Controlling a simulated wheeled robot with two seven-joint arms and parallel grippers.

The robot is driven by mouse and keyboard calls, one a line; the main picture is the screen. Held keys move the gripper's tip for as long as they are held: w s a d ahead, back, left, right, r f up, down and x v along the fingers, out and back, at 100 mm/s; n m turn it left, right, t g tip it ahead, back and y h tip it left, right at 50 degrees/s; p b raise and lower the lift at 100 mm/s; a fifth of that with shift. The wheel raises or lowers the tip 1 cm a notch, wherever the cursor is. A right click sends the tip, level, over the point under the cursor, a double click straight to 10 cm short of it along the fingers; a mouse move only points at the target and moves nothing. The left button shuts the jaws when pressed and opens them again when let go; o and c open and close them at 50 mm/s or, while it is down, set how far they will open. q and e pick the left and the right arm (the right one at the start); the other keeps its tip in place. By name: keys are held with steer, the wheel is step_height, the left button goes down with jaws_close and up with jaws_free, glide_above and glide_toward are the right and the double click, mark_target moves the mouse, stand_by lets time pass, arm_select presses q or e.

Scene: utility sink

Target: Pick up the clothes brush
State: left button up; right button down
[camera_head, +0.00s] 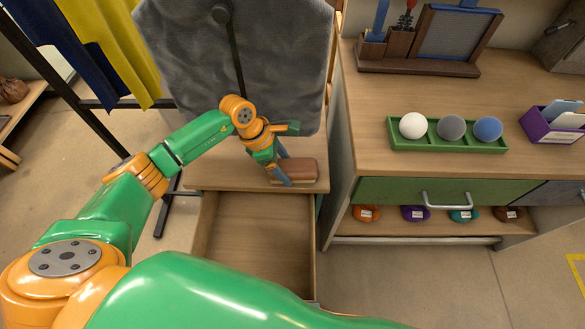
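The clothes brush, a brown block-shaped object with a reddish-brown top (301,170), lies on the small wooden cabinet top under the grey cloth. My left arm reaches in from the left, and my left gripper (284,174) points down at the brush's left end. Its blue fingers overlap that end in the picture and hide part of it. I cannot tell whether they touch the brush or are closed around it. My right gripper is out of view.
An open, empty drawer (258,240) sticks out below the cabinet top. A grey cloth (235,60) hangs behind on a dark stand. On the right, a wooden counter (375,110) holds a green tray (447,148) with three balls and a purple box (540,127).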

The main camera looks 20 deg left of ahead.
arm_select(q)
steer(key=shift+w, duration=0.1)
steer(key=c, duration=0.6)
steer(key=shift+r, duration=0.1)
